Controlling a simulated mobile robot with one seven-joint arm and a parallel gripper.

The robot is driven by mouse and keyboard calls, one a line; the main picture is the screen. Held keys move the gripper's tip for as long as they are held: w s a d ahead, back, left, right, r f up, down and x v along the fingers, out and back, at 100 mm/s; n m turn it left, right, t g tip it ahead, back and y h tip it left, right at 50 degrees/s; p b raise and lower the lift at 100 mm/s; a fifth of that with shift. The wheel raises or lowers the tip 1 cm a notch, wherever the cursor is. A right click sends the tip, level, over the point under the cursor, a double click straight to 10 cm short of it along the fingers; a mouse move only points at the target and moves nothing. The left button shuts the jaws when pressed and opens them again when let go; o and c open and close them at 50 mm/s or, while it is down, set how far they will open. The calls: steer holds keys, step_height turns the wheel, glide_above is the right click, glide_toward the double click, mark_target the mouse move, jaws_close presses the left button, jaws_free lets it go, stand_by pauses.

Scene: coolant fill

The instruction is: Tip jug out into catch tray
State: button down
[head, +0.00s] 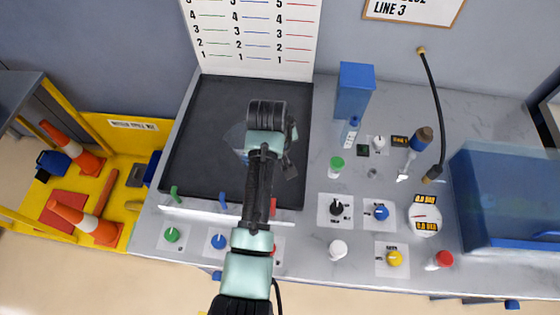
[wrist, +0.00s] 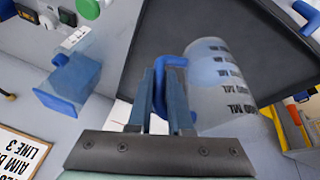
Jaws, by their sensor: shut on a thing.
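The jug (wrist: 218,90) is clear with dark ML markings and a blue handle (wrist: 170,63). My gripper (wrist: 160,85) is shut on the handle in the wrist view. In the head view my gripper (head: 270,150) is over the right part of the black catch tray (head: 210,115), and my arm hides most of the jug. A pale bit of the jug (head: 236,137) shows left of my arm. The jug appears above the tray floor. No stream shows.
Knobs and a gauge (head: 425,216) fill the right counter. A blue-lidded bin (head: 505,200) is at far right. Behind the tray is a level scale board (head: 255,35).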

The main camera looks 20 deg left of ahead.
steer(key=shift+w, duration=0.1)
steer(key=shift+w+a+r+t+h+b, duration=0.15)
steer(key=shift+t+h+b, duration=0.25)
steer(key=shift+h+b, duration=0.45)
steer(key=shift+r+n+h+b, duration=0.1)
steer(key=shift+n+h+b, duration=0.2)
steer(key=shift+h, duration=0.15)
steer(key=shift+r, duration=0.1)
steer(key=shift+d, duration=0.2)
